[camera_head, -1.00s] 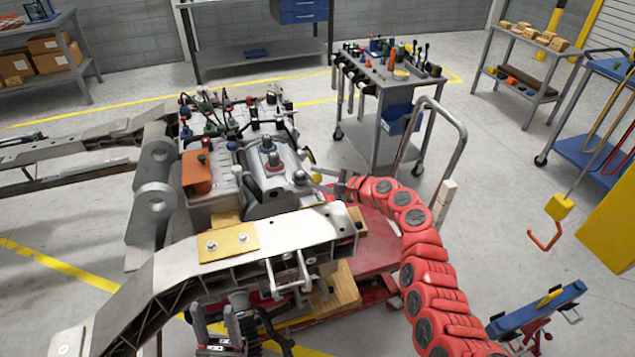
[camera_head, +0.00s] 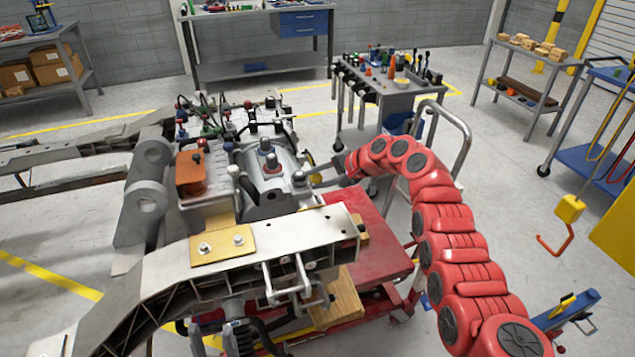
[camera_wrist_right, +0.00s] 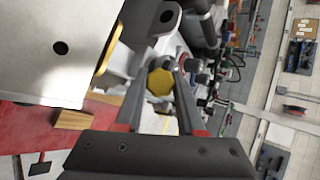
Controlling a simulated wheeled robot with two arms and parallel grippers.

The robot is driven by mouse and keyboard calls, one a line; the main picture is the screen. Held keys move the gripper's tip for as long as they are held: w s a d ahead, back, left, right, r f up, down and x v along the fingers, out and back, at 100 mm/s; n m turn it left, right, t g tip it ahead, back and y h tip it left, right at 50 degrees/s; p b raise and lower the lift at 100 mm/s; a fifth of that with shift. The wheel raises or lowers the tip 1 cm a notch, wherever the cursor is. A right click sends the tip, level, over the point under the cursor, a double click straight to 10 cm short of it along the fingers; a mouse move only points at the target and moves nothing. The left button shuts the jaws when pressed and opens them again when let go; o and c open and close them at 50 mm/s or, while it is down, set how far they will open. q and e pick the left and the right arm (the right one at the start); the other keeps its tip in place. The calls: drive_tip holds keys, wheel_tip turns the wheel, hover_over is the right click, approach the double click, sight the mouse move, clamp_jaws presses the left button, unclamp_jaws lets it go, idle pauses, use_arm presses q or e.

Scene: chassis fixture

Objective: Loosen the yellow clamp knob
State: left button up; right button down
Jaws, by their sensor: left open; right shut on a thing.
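The yellow clamp knob (camera_head: 316,174) is at the right side of the grey metal housing on the chassis fixture. In the right wrist view the faceted yellow knob (camera_wrist_right: 160,82) sits between the two finger ends. My right gripper (camera_head: 324,176) reaches in from the right on its red arm and is shut on the knob. It also shows in the right wrist view (camera_wrist_right: 160,76), with both fingers alongside the knob. My left gripper (camera_head: 216,328) is at the bottom edge, below the front beam, open and apart from the knob. Its palm is cut off by the frame.
The pale front beam (camera_head: 285,240) lies just in front of the housing (camera_head: 268,182). An orange-brown box (camera_head: 191,172) and several valves and hoses crowd the left and back. A tool cart (camera_head: 390,95) stands behind.

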drive_tip(key=shift+f, duration=0.1)
idle(0.4)
drive_tip(key=c, duration=0.5)
unclamp_jaws()
drive_tip(key=b+v, duration=0.1)
drive_tip(key=v, duration=1.6)
drive_tip(key=shift+d+r+b, duration=0.1)
drive_tip(key=shift+r+b, duration=0.15)
drive_tip(key=shift+b, duration=0.15)
